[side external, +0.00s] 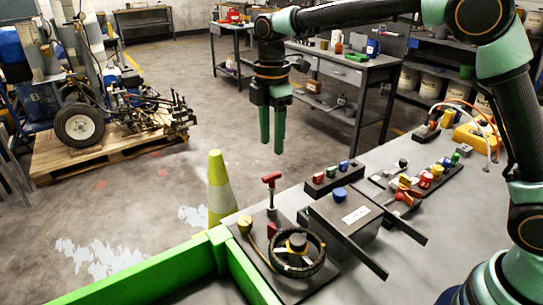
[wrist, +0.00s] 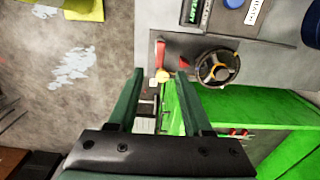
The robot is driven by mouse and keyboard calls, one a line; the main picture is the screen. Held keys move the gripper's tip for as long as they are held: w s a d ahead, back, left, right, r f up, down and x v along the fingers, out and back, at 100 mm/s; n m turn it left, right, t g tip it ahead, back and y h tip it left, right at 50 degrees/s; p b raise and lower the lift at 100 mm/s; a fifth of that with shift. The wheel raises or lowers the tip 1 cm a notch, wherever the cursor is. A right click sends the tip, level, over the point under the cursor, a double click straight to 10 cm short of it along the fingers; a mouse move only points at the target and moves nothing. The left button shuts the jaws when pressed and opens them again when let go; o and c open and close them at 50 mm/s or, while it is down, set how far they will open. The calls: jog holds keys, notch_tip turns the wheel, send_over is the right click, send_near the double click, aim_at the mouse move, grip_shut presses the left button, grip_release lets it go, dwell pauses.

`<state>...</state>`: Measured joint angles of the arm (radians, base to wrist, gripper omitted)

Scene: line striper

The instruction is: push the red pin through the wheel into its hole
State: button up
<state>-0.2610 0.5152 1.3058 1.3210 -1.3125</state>
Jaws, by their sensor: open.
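A yellow knob (side external: 245,224) stands left of the wheel. A dark box with a blue button (side external: 340,193) is on the right, with coloured buttons (side external: 332,172) behind it. A green rail (side external: 150,275) runs along the front left. A striped cone (side external: 219,185) stands beyond the panel.

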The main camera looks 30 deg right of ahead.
aim_at(272, 175)
jog(key=shift+f, duration=4.35)
jog(key=shift+c, duration=0.3)
grip_shut()
jog(key=shift+r, duration=3)
